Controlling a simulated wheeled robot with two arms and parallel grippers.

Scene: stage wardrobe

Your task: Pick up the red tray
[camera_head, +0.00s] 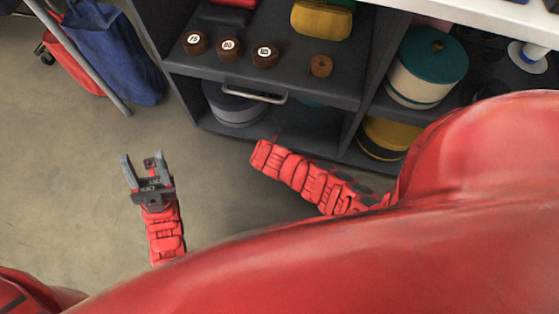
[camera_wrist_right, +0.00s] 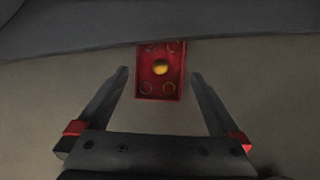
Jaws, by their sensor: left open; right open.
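The red tray (camera_wrist_right: 142,84) shows in the right wrist view, beyond and between the fingertips of my right gripper (camera_wrist_right: 160,74). It is a small rectangular tray with a yellow ball in the middle and ring shapes near its corners. My right gripper is open and empty, with no finger visibly touching the tray. In the head view my right arm reaches toward the shelf unit, and its gripper is not clearly visible. My left gripper (camera_head: 148,172) is open and empty over the floor at the left.
A dark shelf unit (camera_head: 290,85) holds several brown numbered knobs (camera_head: 229,47), a yellow bag (camera_head: 322,19) and a partly cut-off red item (camera_head: 235,3). A teal-lidded round box (camera_head: 428,68) stands right. A blue bag (camera_head: 112,50) hangs left. Floor around my left gripper is clear.

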